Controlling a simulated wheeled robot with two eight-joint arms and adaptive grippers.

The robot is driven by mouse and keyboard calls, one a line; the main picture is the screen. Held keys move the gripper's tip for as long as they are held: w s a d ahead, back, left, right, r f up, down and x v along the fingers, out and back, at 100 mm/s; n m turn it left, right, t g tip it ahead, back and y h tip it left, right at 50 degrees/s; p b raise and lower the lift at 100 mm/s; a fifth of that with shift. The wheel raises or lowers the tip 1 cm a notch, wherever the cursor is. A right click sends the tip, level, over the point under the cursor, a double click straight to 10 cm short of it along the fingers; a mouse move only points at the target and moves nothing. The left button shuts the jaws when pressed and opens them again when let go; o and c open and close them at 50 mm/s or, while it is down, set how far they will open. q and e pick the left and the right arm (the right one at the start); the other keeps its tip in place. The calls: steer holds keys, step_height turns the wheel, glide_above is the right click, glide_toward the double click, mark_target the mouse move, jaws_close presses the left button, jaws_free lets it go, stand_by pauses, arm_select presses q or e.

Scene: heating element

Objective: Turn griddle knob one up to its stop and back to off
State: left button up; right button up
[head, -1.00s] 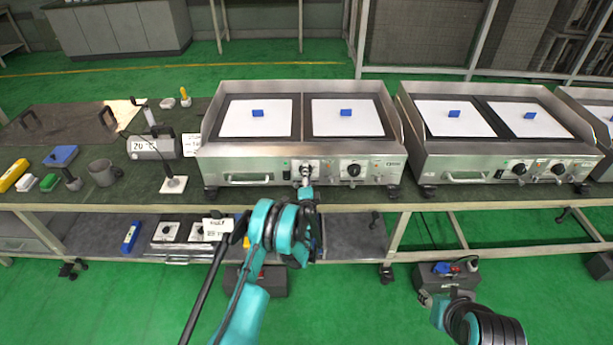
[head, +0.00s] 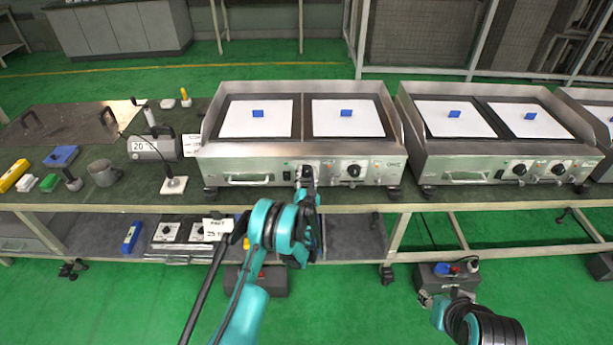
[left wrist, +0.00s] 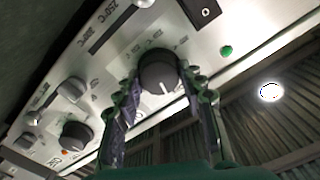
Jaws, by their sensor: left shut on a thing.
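The left griddle (head: 290,172) stands on the bench with two knobs on its front panel. Its left knob is hidden behind my left gripper (head: 306,177) in the head view. In the left wrist view that dark round knob (left wrist: 158,74) sits between the two fingers of my left gripper (left wrist: 158,92), which is shut on it. A white mark on the knob points toward the bottom of that picture. The second knob (head: 354,170) is free to the right. My right gripper (head: 426,298) is low at the right, small and unclear, away from the griddle.
A second griddle (head: 500,165) stands to the right. The lower shelf is under my left forearm.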

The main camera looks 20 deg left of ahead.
arm_select(q)
steer(key=shift+n, duration=1.5)
steer(key=o, duration=1.2)
step_height(320, 180, up, 10)
